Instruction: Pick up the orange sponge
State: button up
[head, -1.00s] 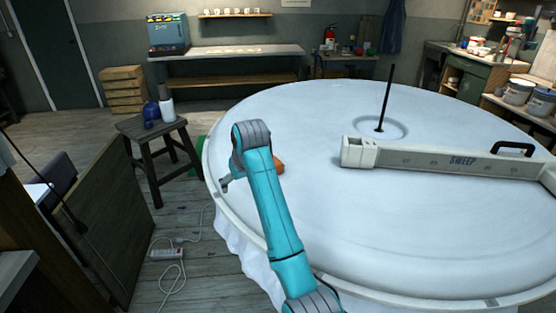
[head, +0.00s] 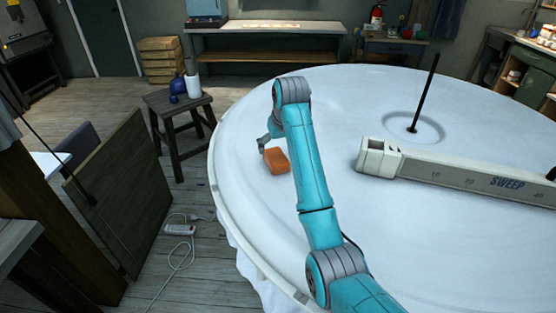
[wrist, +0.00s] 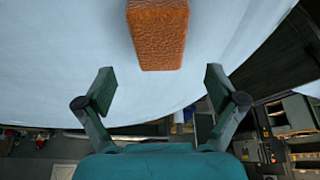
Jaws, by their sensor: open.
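The orange sponge (head: 276,161) is a small textured block lying on the large round white table (head: 350,240), near its left edge. In the wrist view the sponge (wrist: 158,35) is at the top middle, just beyond the fingertips and lined up with the gap between them. My gripper (wrist: 158,82) is open and empty, with a finger on either side of the gap and no contact with the sponge.
A white beam marked SWEEP (head: 455,172) lies across the table's right part, near a thin black upright rod (head: 424,92). A dark stool (head: 176,110) with blue and white bottles stands left of the table. A power strip (head: 180,230) and cable lie on the floor.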

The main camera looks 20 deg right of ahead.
aim_at(275, 154)
jog(key=shift+x, duration=2.95)
jog(key=shift+w, duration=0.1)
jog(key=c, duration=1)
